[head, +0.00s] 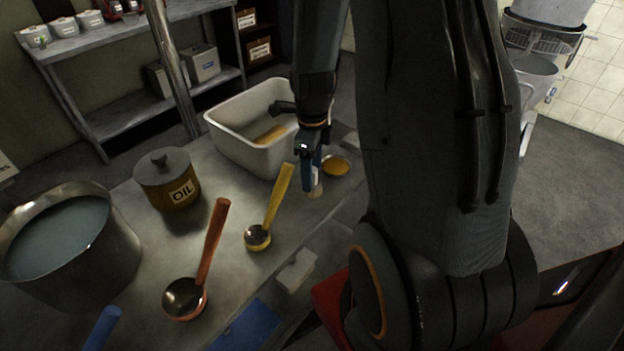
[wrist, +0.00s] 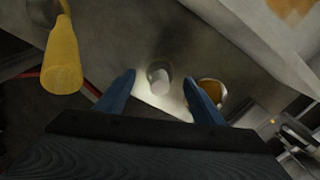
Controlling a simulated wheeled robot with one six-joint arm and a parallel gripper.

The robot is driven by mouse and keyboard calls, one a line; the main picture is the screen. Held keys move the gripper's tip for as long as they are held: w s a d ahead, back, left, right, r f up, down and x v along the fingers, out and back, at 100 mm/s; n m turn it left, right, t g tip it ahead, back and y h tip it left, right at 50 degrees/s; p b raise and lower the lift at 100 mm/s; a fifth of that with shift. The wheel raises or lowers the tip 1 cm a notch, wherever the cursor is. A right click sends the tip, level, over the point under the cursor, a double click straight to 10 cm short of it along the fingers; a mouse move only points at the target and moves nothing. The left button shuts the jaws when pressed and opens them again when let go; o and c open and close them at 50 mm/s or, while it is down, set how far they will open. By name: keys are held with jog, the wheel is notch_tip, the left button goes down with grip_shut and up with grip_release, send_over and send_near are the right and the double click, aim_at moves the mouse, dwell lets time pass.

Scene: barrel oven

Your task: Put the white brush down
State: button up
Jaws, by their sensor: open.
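The white brush (head: 317,184) appears upright on the metal table, with its tan end low at the table top. In the wrist view its pale round end (wrist: 158,77) shows between and beyond my fingers. My gripper (head: 311,178) points down over it with blue fingers. In the wrist view my gripper (wrist: 158,88) is open, with a visible gap between each finger and the brush. Part of the brush is hidden behind the fingers in the head view.
A small orange-filled dish (head: 336,165) is close beside the brush. A yellow-handled ladle (head: 278,198) lies to the left, an orange-handled ladle (head: 214,240) farther left. A white tub (head: 232,135), oil pot (head: 167,178) and large pot (head: 110,250) stand on the table (head: 140,225).

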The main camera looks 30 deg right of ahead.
notch_tip(320, 180, up, 8)
jog(key=shift+f+b, duration=0.2)
jog(key=shift+b, duration=0.45)
jog(key=shift+a+r, duration=0.1)
jog(key=shift+s+a+r+n, duration=0.1)
jog(key=shift+a+n, duration=0.2)
jog(key=shift+n, duration=0.4)
jog(key=s+a+n, duration=0.1)
jog(key=a+n, duration=0.1)
jog(key=n, duration=0.2)
jog(key=s+a+n, duration=0.1)
jog(key=a+n, duration=0.1)
jog(key=n, duration=0.1)
jog(key=a+r+n, duration=0.1)
jog(key=a+n, duration=0.1)
jog(key=n, duration=0.2)
jog(key=shift+s+n+t, duration=0.3)
jog(key=shift+s, duration=0.1)
jog(key=s+a+n, duration=0.4)
jog(key=a+n, duration=0.2)
jog(key=n, duration=0.8)
jog(key=shift+s+r+n+t, duration=0.15)
jog(key=shift+s+n+t, duration=0.15)
jog(key=shift+s, duration=0.05)
